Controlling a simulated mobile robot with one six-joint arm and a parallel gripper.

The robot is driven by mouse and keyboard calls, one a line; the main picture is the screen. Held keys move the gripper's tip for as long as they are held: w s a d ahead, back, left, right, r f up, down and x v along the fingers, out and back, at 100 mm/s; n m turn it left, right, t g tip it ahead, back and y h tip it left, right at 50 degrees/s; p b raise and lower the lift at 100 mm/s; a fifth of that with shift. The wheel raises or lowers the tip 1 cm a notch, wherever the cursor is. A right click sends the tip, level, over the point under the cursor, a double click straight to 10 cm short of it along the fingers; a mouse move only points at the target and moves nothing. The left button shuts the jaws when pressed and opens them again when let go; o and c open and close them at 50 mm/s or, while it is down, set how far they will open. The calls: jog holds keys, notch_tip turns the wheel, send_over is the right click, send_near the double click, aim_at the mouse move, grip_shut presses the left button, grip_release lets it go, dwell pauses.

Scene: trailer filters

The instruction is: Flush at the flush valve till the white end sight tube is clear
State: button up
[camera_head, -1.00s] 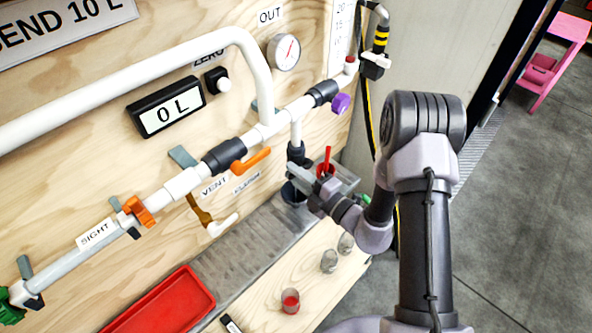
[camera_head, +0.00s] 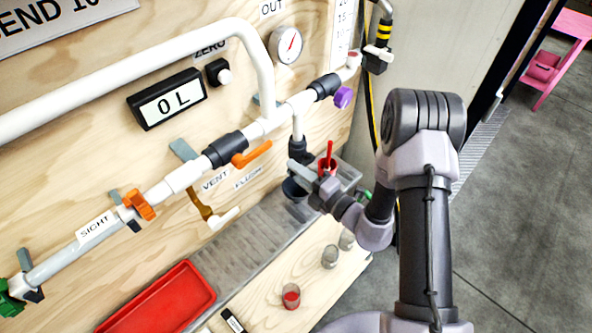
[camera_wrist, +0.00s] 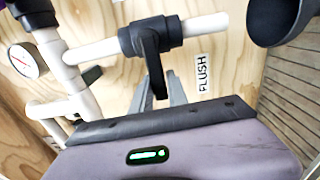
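The flush valve is a black fitting with a black lever (camera_wrist: 152,62) on a white pipe, beside the FLUSH label in the wrist view. It also shows as a dark fitting (camera_head: 297,148) in the head view. My gripper (camera_wrist: 158,92) is at the lever, its grey fingers on either side of the lever's lower end. Whether they press on it I cannot tell. In the head view my gripper (camera_head: 301,170) is just below the valve. The sight tube (camera_head: 72,251), labelled SIGHT, looks pale grey and runs along the board at lower left. Its contents are too small to judge.
A dark cup (camera_wrist: 283,22) is close to my gripper on the right in the wrist view. The display (camera_head: 167,98) reads 0 L.

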jog(key=o, duration=0.4)
jog(key=shift+c, duration=0.2)
jog(key=p+v, duration=0.3)
jog(key=v, duration=1.4)
jog(key=shift+s+d+r, duration=0.1)
jog(key=shift+s+d, duration=0.05)
